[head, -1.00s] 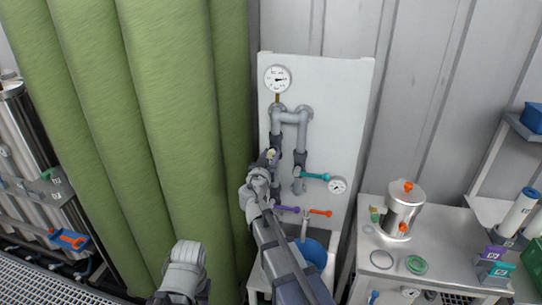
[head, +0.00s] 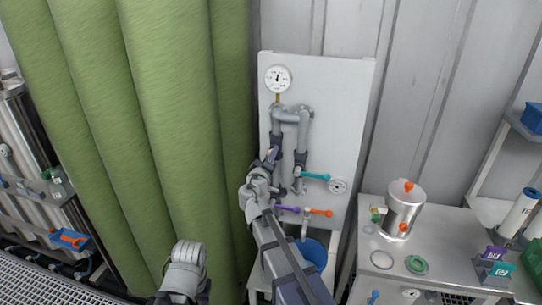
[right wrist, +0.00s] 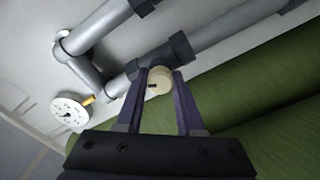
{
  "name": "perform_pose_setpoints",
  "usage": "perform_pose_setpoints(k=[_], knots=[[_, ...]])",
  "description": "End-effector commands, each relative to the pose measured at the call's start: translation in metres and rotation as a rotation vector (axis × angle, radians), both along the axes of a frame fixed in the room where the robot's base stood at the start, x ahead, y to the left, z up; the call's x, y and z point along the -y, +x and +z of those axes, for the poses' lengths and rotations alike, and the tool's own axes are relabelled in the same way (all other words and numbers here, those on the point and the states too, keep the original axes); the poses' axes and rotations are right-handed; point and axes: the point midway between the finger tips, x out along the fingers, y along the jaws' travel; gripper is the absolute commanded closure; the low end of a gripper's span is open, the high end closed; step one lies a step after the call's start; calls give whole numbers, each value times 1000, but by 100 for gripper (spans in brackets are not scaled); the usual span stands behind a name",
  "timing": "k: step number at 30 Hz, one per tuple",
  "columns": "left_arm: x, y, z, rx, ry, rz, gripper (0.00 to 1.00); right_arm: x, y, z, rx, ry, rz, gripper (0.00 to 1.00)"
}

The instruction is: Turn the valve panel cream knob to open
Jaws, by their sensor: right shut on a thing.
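The valve panel (head: 345,105) is a pale upright board with grey pipes, a round gauge (head: 278,78) at its top left and coloured handles. The cream knob (right wrist: 160,82) shows in the right wrist view as a round disc with a dark mark, on a dark fitting of a grey pipe. My right gripper (head: 271,154) reaches the panel's left pipe; it also shows in the right wrist view (right wrist: 162,84). Its two purple-grey fingers are shut on the knob, one on each side. In the head view the gripper mostly hides the knob.
A teal handle (head: 315,176), a purple handle (head: 287,209) and an orange handle (head: 320,212) stick out close to my right arm. A blue bucket (head: 314,252) stands below. A green curtain (head: 170,110) hangs left of the panel. A bench with a metal vessel (head: 404,210) stands right.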

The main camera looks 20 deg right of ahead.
Motion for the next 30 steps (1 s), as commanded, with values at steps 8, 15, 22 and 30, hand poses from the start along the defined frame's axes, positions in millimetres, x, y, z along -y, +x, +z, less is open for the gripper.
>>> perform_pose_setpoints(k=[8, 15, 22, 30], knots=[[0, 0, -1, 0, 0, 0, 50, 0, 0, -1, -137, -221, 1, 100], [0, 0, -1, 0, 0, 0, 50, -1, 0, -1, -256, -416, 0, 100], [0, 0, -2, 0, 0, 0, 50, -1, 0, -2, -370, -601, 0, 100], [0, 0, -2, 0, 0, 0, 50, 0, 0, -2, -503, -820, 0, 100]])
